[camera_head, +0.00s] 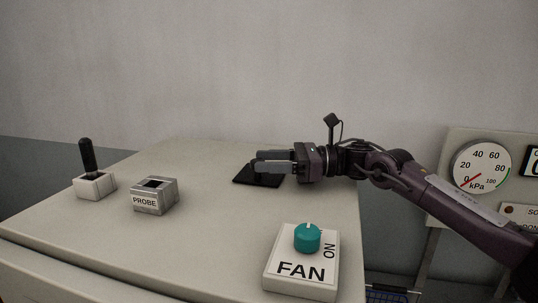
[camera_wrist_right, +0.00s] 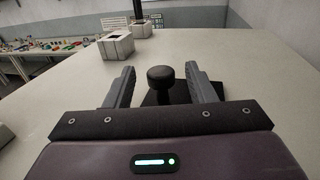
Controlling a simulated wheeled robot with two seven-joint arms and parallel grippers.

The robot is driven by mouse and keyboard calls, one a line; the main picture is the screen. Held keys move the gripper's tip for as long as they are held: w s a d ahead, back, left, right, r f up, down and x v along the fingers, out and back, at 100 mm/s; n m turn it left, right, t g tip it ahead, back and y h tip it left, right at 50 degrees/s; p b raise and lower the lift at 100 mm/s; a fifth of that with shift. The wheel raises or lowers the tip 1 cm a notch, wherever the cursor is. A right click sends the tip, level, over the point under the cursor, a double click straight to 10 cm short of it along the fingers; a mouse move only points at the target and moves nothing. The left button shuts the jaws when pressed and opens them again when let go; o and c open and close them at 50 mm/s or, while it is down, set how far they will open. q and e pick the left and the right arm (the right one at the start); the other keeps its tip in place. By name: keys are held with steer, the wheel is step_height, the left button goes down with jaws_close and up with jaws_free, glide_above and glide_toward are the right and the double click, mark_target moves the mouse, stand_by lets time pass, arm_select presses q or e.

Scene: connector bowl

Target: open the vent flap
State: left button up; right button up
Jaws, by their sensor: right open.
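A flat black plate (camera_head: 243,177) lies on the table top near its far right part, and I take it for the vent flap. In the wrist view a round black knob (camera_wrist_right: 160,76) on a short stem stands up from the plate (camera_wrist_right: 180,97). My right gripper (camera_head: 257,162) comes in from the right above the plate and partly hides it. In the wrist view the fingers of the right gripper (camera_wrist_right: 161,78) are apart, one on each side of the knob, with gaps on both sides. My left gripper is not in view.
A white FAN box (camera_head: 300,270) with a teal knob (camera_head: 307,238) stands at the front right. A grey PROBE block (camera_head: 153,196) and a black-handled lever (camera_head: 88,158) stand at the left. A pressure gauge (camera_head: 482,167) is at the far right. The middle of the table (camera_head: 215,230) is clear.

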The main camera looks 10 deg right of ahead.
jaws_close()
stand_by(0.4)
steer(key=shift+w, duration=0.1)
steer(key=shift+w+d+r+m+b, duration=0.1)
steer(key=shift+w+r+m+b, duration=0.15)
steer(key=shift+m+b, duration=0.35)
steer(key=shift+w+d+r+m+y+b, duration=0.1)
steer(key=shift+w+r+m+y+b, duration=0.25)
steer(key=shift+m, duration=0.35)
steer(key=shift+w+d+r+m, duration=0.15)
steer(key=shift+w+r+m, duration=0.1)
steer(key=shift+r+m, duration=0.35)
steer(key=shift+w+d+r+m+t+y, duration=0.25)
steer(key=shift+w+m, duration=0.15)
steer(key=shift+m, duration=0.45)
steer(key=shift+w+d+r+m+t+y, duration=0.2)
steer(key=shift+w+m, duration=0.2)
steer(key=shift+m, duration=0.45)
